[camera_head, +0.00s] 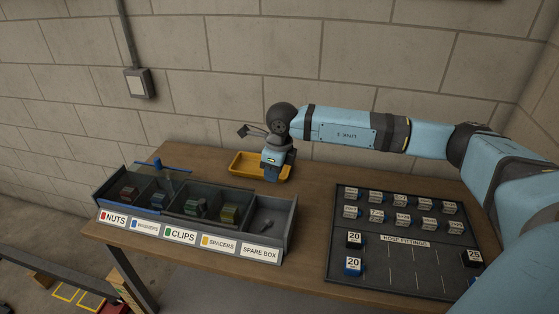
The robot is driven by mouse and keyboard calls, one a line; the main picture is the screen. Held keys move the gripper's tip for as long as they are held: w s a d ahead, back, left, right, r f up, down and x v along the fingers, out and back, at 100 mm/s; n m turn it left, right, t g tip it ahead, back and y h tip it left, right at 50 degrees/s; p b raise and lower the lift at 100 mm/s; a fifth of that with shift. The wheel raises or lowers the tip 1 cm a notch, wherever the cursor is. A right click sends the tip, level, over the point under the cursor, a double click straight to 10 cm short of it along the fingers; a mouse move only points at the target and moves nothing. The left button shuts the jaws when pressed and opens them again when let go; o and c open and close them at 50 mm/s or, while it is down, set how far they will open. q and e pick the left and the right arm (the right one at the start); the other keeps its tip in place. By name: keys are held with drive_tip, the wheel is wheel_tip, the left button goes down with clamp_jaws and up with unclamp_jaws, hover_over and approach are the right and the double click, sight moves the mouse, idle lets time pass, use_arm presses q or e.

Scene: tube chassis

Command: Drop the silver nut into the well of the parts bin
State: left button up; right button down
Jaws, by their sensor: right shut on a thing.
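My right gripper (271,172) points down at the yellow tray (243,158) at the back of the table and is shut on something. Its fingertips and what they hold are too small and hidden to make out. No silver nut can be clearly picked out. The dark parts bin (190,238) stands at the left front, with compartments labelled NUTS, WASHERS, CLIPS, SPACERS and SPARE BOX. Small coloured pieces lie in several compartments. A small grey thing (265,226) lies in the spare box at the right end. My left gripper is out of view.
A dark hose fittings board (375,252) with several labelled blocks covers the right front of the wooden table (318,180). A blue-edged clear panel (172,163) stands at the bin's back left. Bare wood lies between bin and board. A block wall is behind.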

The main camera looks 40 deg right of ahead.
wheel_tip(320, 180, down, 6)
drive_tip(key=b, duration=0.2)
idle(0.3)
drive_tip(key=shift+f, duration=0.1)
drive_tip(key=c, duration=0.9)
unclamp_jaws()
drive_tip(key=shift+b, duration=0.3)
wheel_tip(320, 180, up, 14)
drive_tip(key=s+d+b, duration=0.1)
drive_tip(key=b, duration=0.1)
drive_tip(key=shift+s+f, duration=0.15)
drive_tip(key=shift+s, duration=0.1)
